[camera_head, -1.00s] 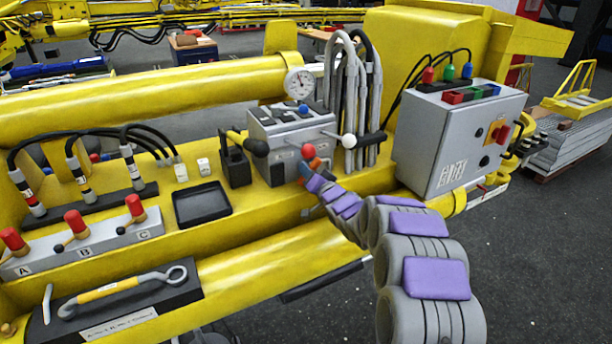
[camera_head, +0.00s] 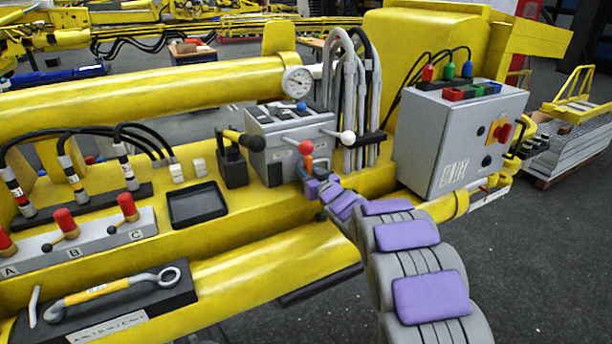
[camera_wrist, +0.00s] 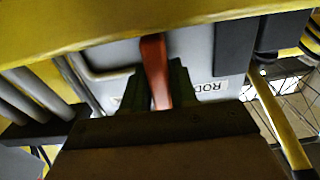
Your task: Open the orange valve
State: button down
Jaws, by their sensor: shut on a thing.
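The orange valve handle (camera_head: 309,161) is on the front of the grey control box (camera_head: 290,138), just below a red knob (camera_head: 306,147). It stands about upright in the head view. In the wrist view the orange handle (camera_wrist: 154,62) runs down between my fingers. My gripper (camera_wrist: 161,88) is shut on its lower end, with a dark finger on each side. In the head view my gripper (camera_head: 311,182) is at the box's lower front edge, its fingers partly hidden by my purple-padded arm. The valve's body is hidden.
A white-knobbed lever (camera_head: 347,138) and grey hoses (camera_head: 350,95) are right of the handle. A grey electrical cabinet (camera_head: 455,140) is further right.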

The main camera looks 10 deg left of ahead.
jog(key=shift+r, duration=0.15)
dwell(0.3)
jog(key=c, duration=1)
grip_release()
jog(key=v, duration=1.7)
jog(key=shift+d, duration=0.25)
